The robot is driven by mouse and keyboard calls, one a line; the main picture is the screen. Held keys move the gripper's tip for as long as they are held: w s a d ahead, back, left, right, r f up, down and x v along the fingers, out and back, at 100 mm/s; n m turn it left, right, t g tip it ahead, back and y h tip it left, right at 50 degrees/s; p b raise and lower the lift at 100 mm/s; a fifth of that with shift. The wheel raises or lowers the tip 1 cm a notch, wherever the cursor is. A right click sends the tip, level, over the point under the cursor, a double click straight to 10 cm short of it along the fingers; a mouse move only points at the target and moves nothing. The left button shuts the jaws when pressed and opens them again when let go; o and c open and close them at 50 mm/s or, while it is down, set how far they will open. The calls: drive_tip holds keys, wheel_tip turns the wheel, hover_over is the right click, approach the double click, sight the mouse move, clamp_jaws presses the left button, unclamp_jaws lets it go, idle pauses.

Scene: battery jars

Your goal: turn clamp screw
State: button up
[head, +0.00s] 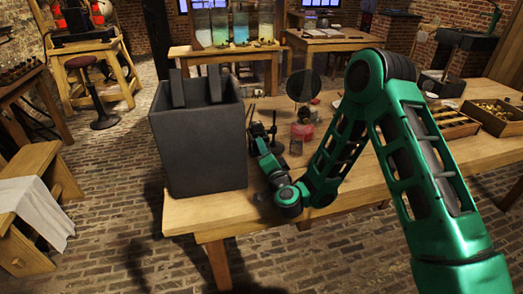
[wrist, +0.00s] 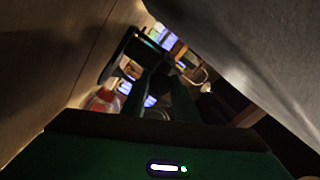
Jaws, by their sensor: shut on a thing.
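My gripper (head: 262,131) is low over the wooden table, just right of a large dark grey jar (head: 200,150) with two dark plates standing up out of it. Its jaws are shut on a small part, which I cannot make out. No clamp screw can be clearly picked out in either view. In the wrist view my green gripper body (wrist: 160,150) fills the bottom edge, and dark bars lie ahead of it in shadow. Large plain surfaces fill the left and right of that view, close to the camera.
The wooden table (head: 400,170) carries a round dark disc (head: 304,85), a small red item (head: 303,131) and trays of small parts (head: 492,118) at the right. A bench (head: 30,185) with a white cloth stands at left. Tall glass jars (head: 243,25) stand behind. Brick floor is open at left.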

drive_tip(key=shift+d+r+m, duration=0.1)
drive_tip(key=shift+d+m, duration=0.05)
drive_tip(key=shift+m, duration=1.45)
drive_tip(key=o, duration=1.1)
drive_tip(key=shift+d, duration=0.1)
drive_tip(key=shift+c, duration=0.2)
drive_tip(key=shift+s, duration=0.4)
drive_tip(key=v, duration=1)
drive_tip(key=shift+w, duration=0.1)
